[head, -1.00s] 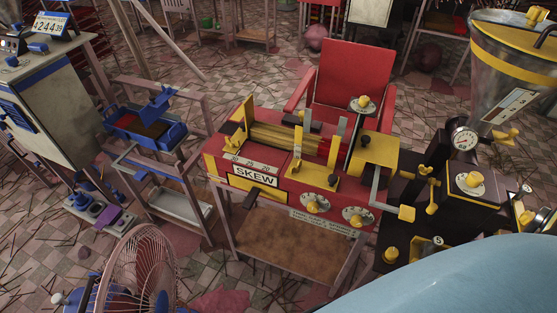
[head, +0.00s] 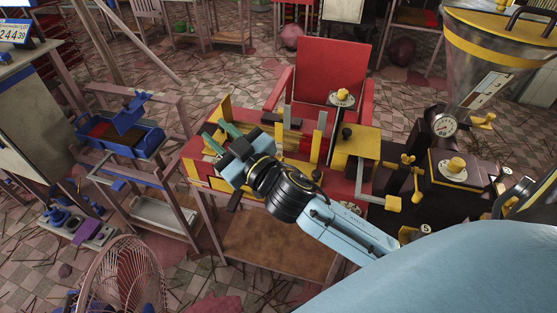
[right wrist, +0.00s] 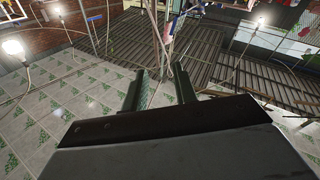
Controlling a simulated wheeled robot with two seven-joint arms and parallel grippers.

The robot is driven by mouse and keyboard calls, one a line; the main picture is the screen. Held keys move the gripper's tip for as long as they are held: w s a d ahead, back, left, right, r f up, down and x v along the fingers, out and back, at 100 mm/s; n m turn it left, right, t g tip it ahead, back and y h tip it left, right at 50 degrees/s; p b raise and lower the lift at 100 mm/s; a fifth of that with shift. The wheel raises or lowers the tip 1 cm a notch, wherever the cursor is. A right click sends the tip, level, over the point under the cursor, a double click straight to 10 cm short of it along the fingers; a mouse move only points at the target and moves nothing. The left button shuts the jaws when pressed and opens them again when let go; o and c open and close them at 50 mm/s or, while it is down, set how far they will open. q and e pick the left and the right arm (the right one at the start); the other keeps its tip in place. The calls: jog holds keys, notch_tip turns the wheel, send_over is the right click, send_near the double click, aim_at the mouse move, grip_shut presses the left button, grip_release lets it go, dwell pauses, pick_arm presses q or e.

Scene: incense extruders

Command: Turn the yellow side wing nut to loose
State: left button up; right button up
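The red extruder machine (head: 352,187) with yellow parts stands mid-view on a table. On the dark machine to its right are several small yellow handles: an upright one (head: 418,188), a knob (head: 408,160) and a wing-shaped one (head: 483,120) near the hopper. I cannot tell for sure which is the side wing nut. My right gripper (head: 220,135) hangs over the left part of the red machine, away from these handles. In the right wrist view its two fingers (right wrist: 158,82) are apart with nothing between them. It hides the machine's front label. My left gripper is not in view.
A steel hopper (head: 491,62) with a yellow band and a gauge (head: 444,125) stand at the right. A red chair (head: 331,68) is behind the machine. A blue tray (head: 119,137) is on a frame at the left; a fan (head: 124,277) is at the lower left.

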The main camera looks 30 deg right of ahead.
jog(key=s+a+r+n+g+y, duration=0.1)
jog(key=a+r+n+g+y, duration=0.2)
jog(key=a+n+g+y, duration=0.5)
jog(key=s+a+r+n+g+y, duration=0.2)
jog(key=a+r+n+g+y, duration=0.15)
jog(key=n+y, duration=0.45)
jog(key=d+f+n+g+h, duration=0.4)
jog(key=f+n+g+h, duration=0.15)
jog(key=f+h, duration=0.3)
jog(key=w+d+f+m+g+h, duration=0.1)
jog(key=w+d+m+h, duration=0.15)
jog(key=d+h, duration=0.6)
jog(key=w+d+m+g+h, duration=0.1)
jog(key=d+m+h, duration=0.2)
jog(key=d, duration=1)
jog(key=f, duration=1.2)
jog(key=shift+s+f+b, duration=0.2)
jog(key=shift+f+b, duration=0.15)
jog(key=shift+b, duration=0.05)
